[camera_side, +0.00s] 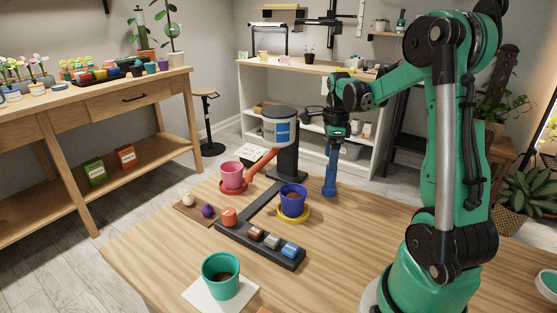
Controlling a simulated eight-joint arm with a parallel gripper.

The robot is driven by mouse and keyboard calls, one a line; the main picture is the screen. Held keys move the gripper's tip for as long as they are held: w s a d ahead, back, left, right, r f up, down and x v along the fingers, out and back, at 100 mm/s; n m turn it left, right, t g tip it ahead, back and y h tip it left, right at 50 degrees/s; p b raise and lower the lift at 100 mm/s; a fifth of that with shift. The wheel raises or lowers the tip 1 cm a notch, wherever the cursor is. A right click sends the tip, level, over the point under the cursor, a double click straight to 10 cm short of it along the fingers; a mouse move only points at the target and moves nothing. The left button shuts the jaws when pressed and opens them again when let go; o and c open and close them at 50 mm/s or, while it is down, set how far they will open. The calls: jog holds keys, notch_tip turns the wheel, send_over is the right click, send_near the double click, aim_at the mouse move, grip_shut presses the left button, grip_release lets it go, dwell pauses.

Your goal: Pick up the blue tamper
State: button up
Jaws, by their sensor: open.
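The blue tamper (331,172) stands upright on the wooden table (350,240), at the far side and right of the dark stand. My gripper (335,143) points down right at the tamper's top end. Its jaws are open. The fingers are small and dark here, so I cannot tell whether the tamper's top sits between them or just below them.
A dark stand carries a grey canister (279,128) with an orange spout, left of my gripper. A blue pot (292,197) on a yellow saucer (293,217), a pink pot (232,175), a dark rack (252,241) with several pieces and a green pot (221,274) stand nearby.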

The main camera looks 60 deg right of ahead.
aim_at(331, 175)
jog(key=shift+s+d+f+m, duration=0.15)
jog(key=shift+d+f+m, duration=0.15)
jog(key=shift+m, duration=0.1)
jog(key=shift+d+f, duration=0.1)
jog(key=shift+f, duration=2.6)
grip_shut()
